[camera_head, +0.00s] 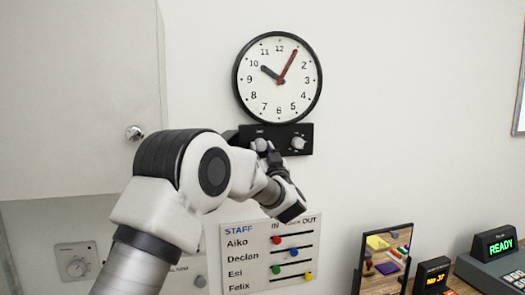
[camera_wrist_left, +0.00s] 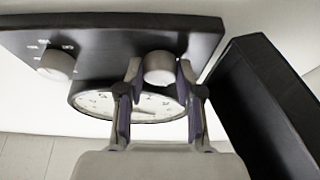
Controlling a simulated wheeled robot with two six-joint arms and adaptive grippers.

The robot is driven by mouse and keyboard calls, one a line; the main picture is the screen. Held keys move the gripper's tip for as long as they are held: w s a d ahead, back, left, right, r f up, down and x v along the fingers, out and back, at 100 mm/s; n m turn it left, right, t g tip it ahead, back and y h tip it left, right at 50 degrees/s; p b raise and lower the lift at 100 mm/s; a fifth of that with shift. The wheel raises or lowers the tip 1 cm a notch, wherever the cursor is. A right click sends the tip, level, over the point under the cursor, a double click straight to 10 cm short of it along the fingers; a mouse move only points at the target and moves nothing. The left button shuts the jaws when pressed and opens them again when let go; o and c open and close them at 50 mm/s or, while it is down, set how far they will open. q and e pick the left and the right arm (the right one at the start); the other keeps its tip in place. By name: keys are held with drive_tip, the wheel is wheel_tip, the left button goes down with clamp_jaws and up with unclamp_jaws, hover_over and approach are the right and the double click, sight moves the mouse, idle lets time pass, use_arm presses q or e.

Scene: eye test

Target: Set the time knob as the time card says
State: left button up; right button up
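A black panel (camera_head: 309,131) with two pale knobs is on the wall under a round clock (camera_head: 247,87). The left knob (camera_head: 262,145) and right knob (camera_head: 298,143) show in the head view; their labels are too small to read. My left gripper (camera_head: 270,154) is at the panel, by the left knob. In the wrist view its fingers (camera_wrist_left: 160,76) are apart on either side of a knob (camera_wrist_left: 158,67), with narrow gaps visible. The other knob (camera_wrist_left: 57,64), with marks around it, is to the left. I cannot make out a time card. My right gripper is not in view.
A dark slab (camera_wrist_left: 265,110) stands close beside the fingers in the wrist view. Below the panel hangs a staff board (camera_head: 237,272) with coloured beads. A mirror (camera_head: 385,260), small display (camera_head: 431,276) and green READY display (camera_head: 494,243) are lower right. A pale cabinet (camera_head: 75,90) is at left.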

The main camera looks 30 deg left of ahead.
use_arm(q)
drive_tip(key=n+g+b, duration=0.1)
drive_tip(key=n, duration=0.1)
drive_tip(key=n+y+b, duration=0.1)
drive_tip(key=n+b, duration=0.1)
drive_tip(key=shift+w+d+f+g, duration=0.1)
drive_tip(key=shift+f+g, duration=0.05)
drive_tip(key=shift+g, duration=0.25)
drive_tip(key=n+g+y+b, duration=0.1)
drive_tip(key=n, duration=0.1)
drive_tip(key=shift+n, duration=0.4)
drive_tip(key=n, duration=0.1)
drive_tip(key=n+g+b, duration=0.1)
drive_tip(key=shift+w+d+r+n+g, duration=0.1)
drive_tip(key=shift+r+n+g, duration=0.1)
drive_tip(key=shift+n+g, duration=0.1)
drive_tip(key=n+g, duration=0.1)
drive_tip(key=n, duration=0.2)
drive_tip(key=shift+r+g, duration=0.15)
drive_tip(key=shift+g, duration=0.15)
drive_tip(key=shift+w+d+r+n+g, duration=0.1)
drive_tip(key=shift+n+g, duration=0.25)
drive_tip(key=shift+n, duration=0.7)
drive_tip(key=shift+r+n+g, duration=0.1)
drive_tip(key=shift+n+g, duration=0.25)
drive_tip(key=shift+n, duration=0.7)
drive_tip(key=shift+f, duration=0.1)
drive_tip(key=o, duration=1.2)
drive_tip(key=shift+c, duration=0.2)
